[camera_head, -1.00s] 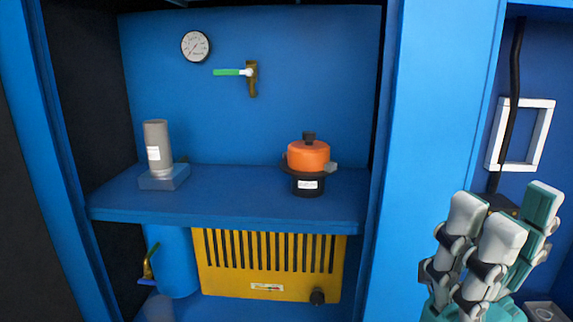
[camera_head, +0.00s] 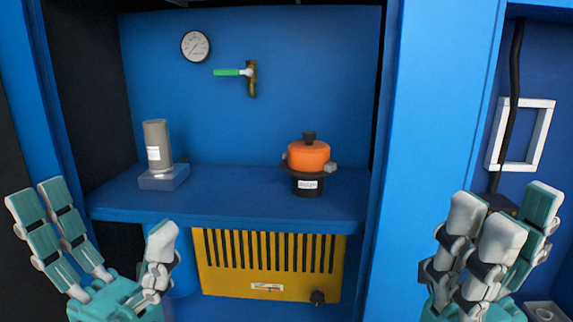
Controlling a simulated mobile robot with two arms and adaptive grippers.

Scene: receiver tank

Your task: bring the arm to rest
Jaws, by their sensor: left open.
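My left gripper (camera_head: 100,235) is in the lower left of the head view, fingers pointing up and spread wide apart, empty. It is in front of the shelf's left end. My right gripper (camera_head: 500,225) is at the lower right, in front of the blue post, with its fingers pointing up. Its fingers overlap in this view, so how far apart they are is unclear. No held object shows in it.
Above are a gauge (camera_head: 195,46) and a green-handled valve (camera_head: 232,72). A yellow slotted panel (camera_head: 265,265) is below. A blue post (camera_head: 430,110) stands right.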

